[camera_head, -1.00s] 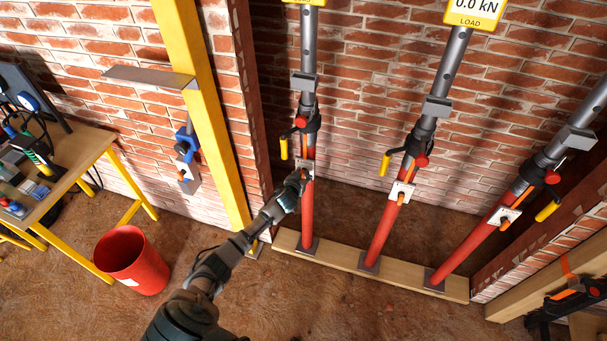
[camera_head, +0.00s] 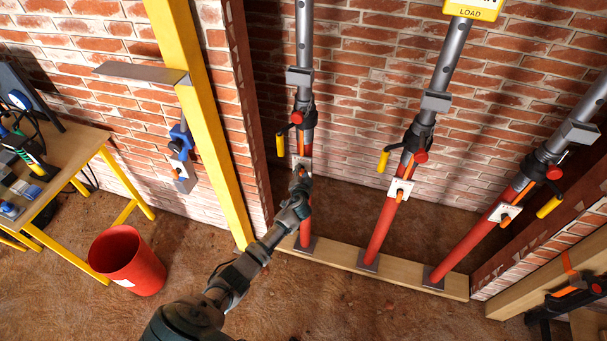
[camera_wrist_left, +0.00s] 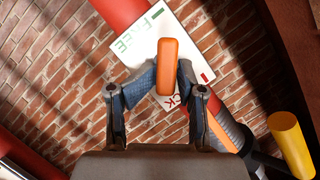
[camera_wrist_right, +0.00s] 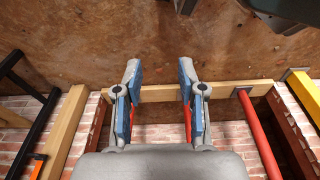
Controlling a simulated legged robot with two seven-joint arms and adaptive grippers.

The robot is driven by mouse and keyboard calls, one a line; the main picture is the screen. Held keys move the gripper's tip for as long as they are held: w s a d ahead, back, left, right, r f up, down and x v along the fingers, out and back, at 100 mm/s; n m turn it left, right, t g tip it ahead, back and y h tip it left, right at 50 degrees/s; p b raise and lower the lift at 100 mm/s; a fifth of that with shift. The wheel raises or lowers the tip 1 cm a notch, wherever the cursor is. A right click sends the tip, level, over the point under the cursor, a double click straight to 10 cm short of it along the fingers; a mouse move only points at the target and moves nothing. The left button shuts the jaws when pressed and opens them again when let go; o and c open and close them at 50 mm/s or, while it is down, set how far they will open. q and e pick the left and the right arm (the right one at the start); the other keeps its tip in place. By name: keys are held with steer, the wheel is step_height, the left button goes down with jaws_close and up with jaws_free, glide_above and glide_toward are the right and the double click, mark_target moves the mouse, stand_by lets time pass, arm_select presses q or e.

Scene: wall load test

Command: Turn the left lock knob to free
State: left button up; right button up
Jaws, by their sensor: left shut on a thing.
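The left prop's lock knob is an orange bar (camera_wrist_left: 168,66) on a white plate (camera_wrist_left: 190,30) marked FREE and LOCK in the left wrist view. The bar points toward neither word squarely, as far as I can tell. My left gripper (camera_wrist_left: 160,82) has its two blue fingertips on either side of the bar and is shut on it. In the head view the left gripper (camera_head: 301,178) is at the plate on the left red prop (camera_head: 305,230), hiding the knob. My right gripper (camera_wrist_right: 159,75) is open and empty, with a gap between its fingers.
Two more props stand to the right, with orange knobs on white plates (camera_head: 401,190) (camera_head: 505,213). Yellow crank handles (camera_head: 280,146) stick out from the props. A wooden sill (camera_head: 400,272) runs beneath them. A red bucket (camera_head: 128,262) and workbench (camera_head: 62,170) are at left.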

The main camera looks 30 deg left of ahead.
arm_select(q)
steer(key=m+y+b, duration=0.2)
steer(key=m+b, duration=0.1)
steer(key=shift+a+f, duration=0.2)
steer(key=shift+a, duration=0.15)
steer(key=m+t+y+b, duration=0.1)
steer(key=m+b, duration=0.1)
steer(key=m, duration=0.1)
steer(key=shift+w, duration=0.15)
arm_select(e)
step_height(320, 180, up, 15)
arm_select(q)
steer(key=shift+r+m+t+y+b, duration=0.1)
steer(key=shift+m+t+y+b, duration=0.2)
steer(key=shift+m+y+b, duration=0.3)
steer(key=shift+d+r+m, duration=0.1)
steer(key=shift+m, duration=0.2)
arm_select(e)
steer(key=w+a+r+t, duration=0.1)
steer(key=w+t, duration=0.2)
steer(key=w, duration=0.3)
steer(key=shift+a+t+y, duration=0.3)
steer(key=shift+y, duration=0.1)
steer(key=shift+w, duration=0.1)
arm_select(q)
steer(key=o, duration=0.8)
steer(key=shift+c, duration=0.2)
